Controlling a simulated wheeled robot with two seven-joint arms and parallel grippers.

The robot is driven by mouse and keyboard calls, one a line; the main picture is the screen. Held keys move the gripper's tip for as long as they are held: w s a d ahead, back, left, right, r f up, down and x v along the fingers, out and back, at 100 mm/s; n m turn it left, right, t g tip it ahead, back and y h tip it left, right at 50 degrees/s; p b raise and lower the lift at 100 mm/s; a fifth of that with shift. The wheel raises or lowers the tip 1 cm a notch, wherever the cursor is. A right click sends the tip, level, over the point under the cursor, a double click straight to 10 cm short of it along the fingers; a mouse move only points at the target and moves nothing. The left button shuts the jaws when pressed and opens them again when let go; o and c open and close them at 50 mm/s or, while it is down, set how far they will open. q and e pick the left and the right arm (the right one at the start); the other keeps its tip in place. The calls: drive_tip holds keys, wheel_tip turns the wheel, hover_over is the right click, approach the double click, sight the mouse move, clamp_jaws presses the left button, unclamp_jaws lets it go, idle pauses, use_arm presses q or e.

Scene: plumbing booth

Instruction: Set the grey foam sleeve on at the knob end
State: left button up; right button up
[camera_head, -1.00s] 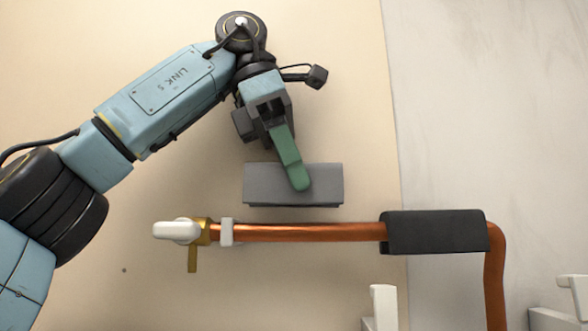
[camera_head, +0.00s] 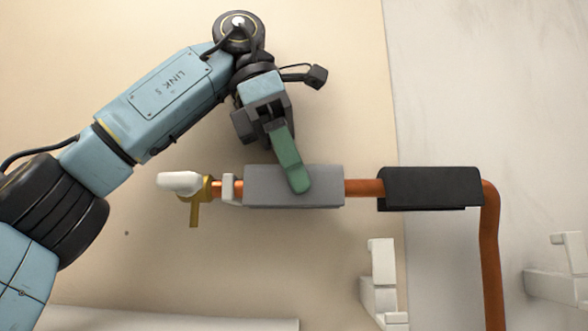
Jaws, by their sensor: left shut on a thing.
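The grey foam sleeve (camera_head: 330,188) lies lengthwise along the copper pipe (camera_head: 363,188) and hides a stretch of it. I cannot tell whether it is around the pipe or only in front of it. My left gripper (camera_head: 296,182), with green fingers, is shut on the grey sleeve at its middle. The white knob (camera_head: 178,182) with its brass valve (camera_head: 207,188) is at the pipe's left end. The sleeve's left end is close beside the white clip (camera_head: 229,190) near the valve. My right gripper is not in view.
A black foam sleeve (camera_head: 430,188) covers the pipe further right, with bare copper between the two sleeves. Beyond it the pipe bends downward. White brackets stand below the pipe, one (camera_head: 380,280) near the middle and one (camera_head: 560,270) at the right.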

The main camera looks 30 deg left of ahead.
use_arm(q)
drive_tip(key=o, duration=1)
drive_tip(key=shift+o, duration=0.2)
drive_tip(key=p+v, duration=0.4)
drive_tip(key=v, duration=0.1)
drive_tip(key=shift+s+r, duration=0.1)
drive_tip(key=shift+r, duration=0.25)
drive_tip(key=shift+p+v, duration=0.35)
drive_tip(key=shift+v, duration=0.5)
drive_tip(key=shift+a+f, duration=0.1)
